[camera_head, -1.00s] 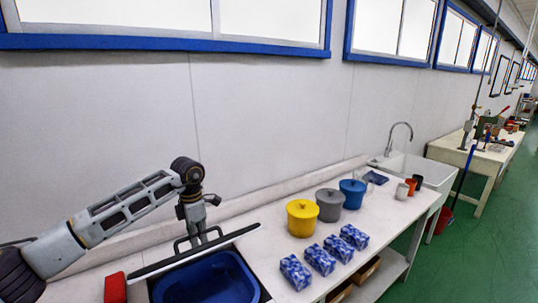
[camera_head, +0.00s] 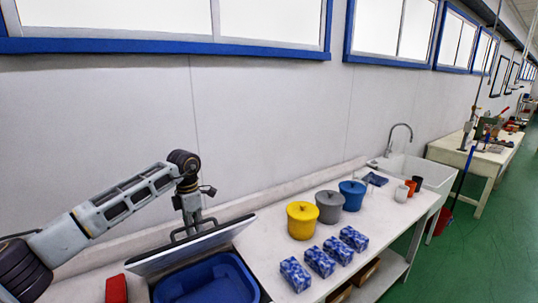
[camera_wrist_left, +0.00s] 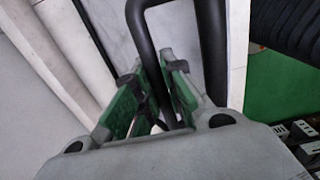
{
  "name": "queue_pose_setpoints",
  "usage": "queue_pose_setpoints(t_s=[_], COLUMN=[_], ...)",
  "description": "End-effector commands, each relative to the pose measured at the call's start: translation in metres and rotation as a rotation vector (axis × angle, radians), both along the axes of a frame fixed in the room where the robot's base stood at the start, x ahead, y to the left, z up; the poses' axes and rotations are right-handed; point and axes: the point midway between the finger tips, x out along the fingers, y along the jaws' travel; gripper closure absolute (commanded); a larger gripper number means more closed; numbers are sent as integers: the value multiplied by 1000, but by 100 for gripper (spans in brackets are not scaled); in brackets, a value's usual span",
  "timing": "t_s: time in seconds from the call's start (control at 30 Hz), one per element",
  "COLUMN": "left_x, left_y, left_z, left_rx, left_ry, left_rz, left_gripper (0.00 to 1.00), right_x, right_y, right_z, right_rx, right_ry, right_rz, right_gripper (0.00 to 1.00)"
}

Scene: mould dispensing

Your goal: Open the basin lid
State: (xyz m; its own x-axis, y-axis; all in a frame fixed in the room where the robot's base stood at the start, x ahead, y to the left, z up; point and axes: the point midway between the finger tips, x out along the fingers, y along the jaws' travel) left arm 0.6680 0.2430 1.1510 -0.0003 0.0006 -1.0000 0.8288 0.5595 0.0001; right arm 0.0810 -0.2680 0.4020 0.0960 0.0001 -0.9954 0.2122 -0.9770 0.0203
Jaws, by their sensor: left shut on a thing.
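The blue basin (camera_head: 207,283) is set in the counter at the lower left of the head view, with its inside partly showing. Its lid (camera_head: 190,245) is a flat pale panel with a dark edge, tilted up behind the basin. The dark lid handle (camera_head: 178,236) stands on the lid's far side. My left gripper (camera_head: 194,229) is at the handle, behind the lid. In the left wrist view its green-padded fingers (camera_wrist_left: 158,95) are shut on the black handle bar (camera_wrist_left: 140,40). The fingertips are partly hidden in the head view. My right gripper is not in view.
A red block (camera_head: 116,289) sits left of the basin. The wall is close behind the lid.

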Motion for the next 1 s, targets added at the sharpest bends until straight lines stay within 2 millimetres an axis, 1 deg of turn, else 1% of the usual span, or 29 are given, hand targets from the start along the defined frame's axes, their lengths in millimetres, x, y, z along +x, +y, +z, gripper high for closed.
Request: queue_pose_setpoints(t_s=[0.27, 0.43, 0.8, 1.0], left_x=[1, 6, 25, 31], left_y=[1, 4, 17, 21], left_z=[0, 4, 17, 21], left_rx=[1, 1, 1, 1], left_ry=[0, 0, -1, -1], left_rz=[3, 5, 5, 3], left_gripper=[100, 100, 100, 100], right_x=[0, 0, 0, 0], right_y=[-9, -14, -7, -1], right_z=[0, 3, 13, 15], right_rx=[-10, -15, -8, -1], right_ry=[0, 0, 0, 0], right_rz=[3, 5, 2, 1], right_gripper=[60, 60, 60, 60])
